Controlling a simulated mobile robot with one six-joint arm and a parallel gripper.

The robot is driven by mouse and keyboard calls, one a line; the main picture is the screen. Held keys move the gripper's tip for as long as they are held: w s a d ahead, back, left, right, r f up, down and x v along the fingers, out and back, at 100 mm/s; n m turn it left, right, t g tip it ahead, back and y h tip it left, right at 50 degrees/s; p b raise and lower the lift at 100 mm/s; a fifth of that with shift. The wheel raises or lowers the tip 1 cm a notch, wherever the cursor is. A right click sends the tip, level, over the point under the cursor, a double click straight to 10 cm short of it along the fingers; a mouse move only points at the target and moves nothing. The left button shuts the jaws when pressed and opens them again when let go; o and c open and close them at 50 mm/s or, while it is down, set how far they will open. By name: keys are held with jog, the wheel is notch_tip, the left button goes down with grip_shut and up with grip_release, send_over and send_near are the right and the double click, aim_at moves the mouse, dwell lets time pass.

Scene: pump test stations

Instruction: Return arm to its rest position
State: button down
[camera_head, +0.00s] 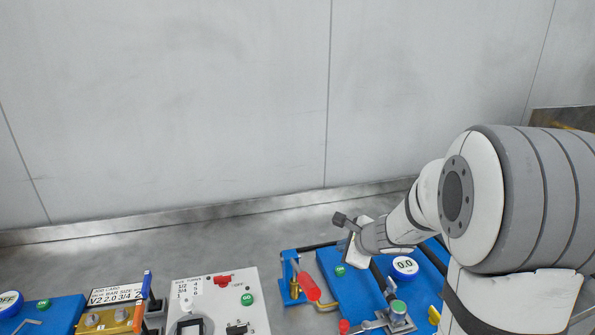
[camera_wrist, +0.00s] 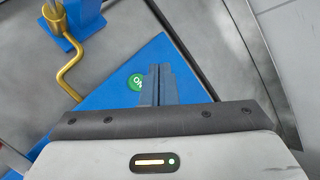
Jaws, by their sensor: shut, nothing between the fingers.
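My arm reaches in from the right in the head view, over the blue pump station. My gripper (camera_wrist: 158,84) shows in the wrist view with its two fingers together and nothing between them. It points down at the blue panel (camera_wrist: 112,92), close to the green ON button (camera_wrist: 136,82) in that picture. How far the fingertips are from the panel I cannot tell. In the head view the wrist end hangs above the blue station (camera_head: 345,299), and the fingers are not clearly seen.
The blue station carries a red-handled valve (camera_head: 309,287), a gauge reading 0.0 (camera_head: 405,265) and a green-topped part (camera_head: 398,307). A white control panel (camera_head: 253,307) and a yellow block (camera_head: 108,319) stand to the left. A brass pipe (camera_wrist: 70,75) runs beside the panel. A bare wall stands behind.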

jog(key=s+a+r+n+g+y, duration=0.1)
jog(key=s+a+r+n, duration=0.1)
jog(key=s+a+n, duration=0.15)
jog(key=s+a+r+n+g, duration=0.1)
jog(key=s+a+r+n, duration=0.1)
jog(key=s+n, duration=0.2)
jog(key=s+d+n+g+h, duration=0.2)
jog(key=s+n, duration=0.5)
jog(key=s, duration=0.2)
jog(key=s+d+r+n+g+h, duration=0.1)
jog(key=s+d+n+h, duration=0.1)
jog(key=s+n, duration=0.5)
jog(key=s+d, duration=0.1)
jog(key=s, duration=0.1)
jog(key=shift+s+r+g+h, duration=0.3)
jog(key=shift+s+g+h, duration=0.1)
